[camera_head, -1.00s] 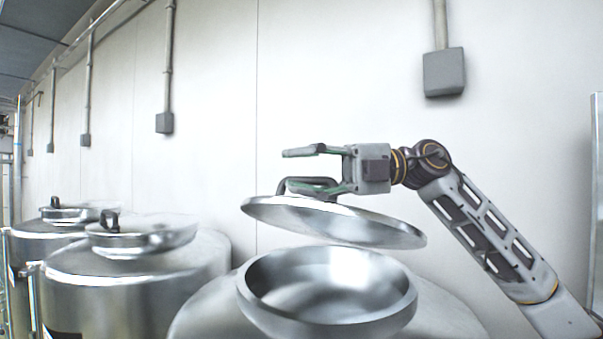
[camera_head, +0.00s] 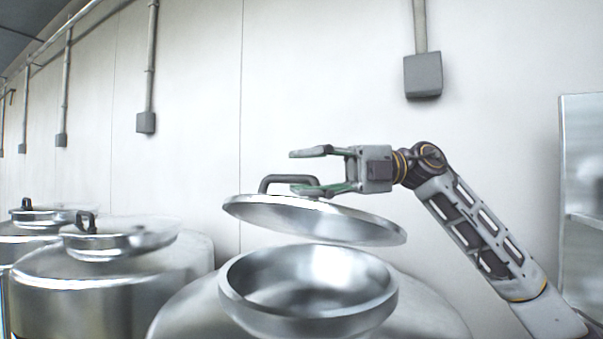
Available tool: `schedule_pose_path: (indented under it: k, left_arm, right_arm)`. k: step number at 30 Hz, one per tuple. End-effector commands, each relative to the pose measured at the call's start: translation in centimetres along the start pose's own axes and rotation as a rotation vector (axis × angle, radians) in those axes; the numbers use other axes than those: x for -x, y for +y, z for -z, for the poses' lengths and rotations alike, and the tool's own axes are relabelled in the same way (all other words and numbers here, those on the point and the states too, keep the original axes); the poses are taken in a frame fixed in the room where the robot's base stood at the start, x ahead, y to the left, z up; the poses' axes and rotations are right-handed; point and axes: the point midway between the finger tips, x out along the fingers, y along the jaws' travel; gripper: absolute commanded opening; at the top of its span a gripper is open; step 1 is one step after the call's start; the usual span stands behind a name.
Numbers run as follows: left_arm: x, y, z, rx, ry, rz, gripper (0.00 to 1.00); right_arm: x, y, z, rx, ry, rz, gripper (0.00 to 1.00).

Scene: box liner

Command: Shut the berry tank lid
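The berry tank (camera_head: 420,305) stands at bottom centre, its round steel opening (camera_head: 232,293) uncovered. Its round steel lid (camera_head: 350,226) hangs tilted above the opening, left side higher, with a visible gap between lid and rim. A dark arched handle (camera_head: 268,181) stands on the lid's top toward the left. My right gripper (camera_head: 312,171) is open and empty, its fingers pointing left just above the lid. The lower finger overlaps the right end of the handle in the picture; I cannot tell whether they touch. My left gripper is out of view.
Two similar tanks with lids, a nearer one (camera_head: 110,290) and a farther one (camera_head: 30,245), stand at the left. A white wall (camera_head: 320,70) with grey boxes (camera_head: 423,76) is behind. A metal cabinet (camera_head: 582,180) is at the right edge.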

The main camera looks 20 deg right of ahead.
Motion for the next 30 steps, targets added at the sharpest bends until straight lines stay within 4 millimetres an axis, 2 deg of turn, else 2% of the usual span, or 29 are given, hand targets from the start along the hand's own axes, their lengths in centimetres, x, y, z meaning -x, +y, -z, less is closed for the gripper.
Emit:
schedule_pose_path:
  k: [30]
  left_arm:
    - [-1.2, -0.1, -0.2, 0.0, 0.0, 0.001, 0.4]
  right_arm:
    - [4.2, -0.9, 0.1, 0.001, -0.002, -0.002, 0.35]
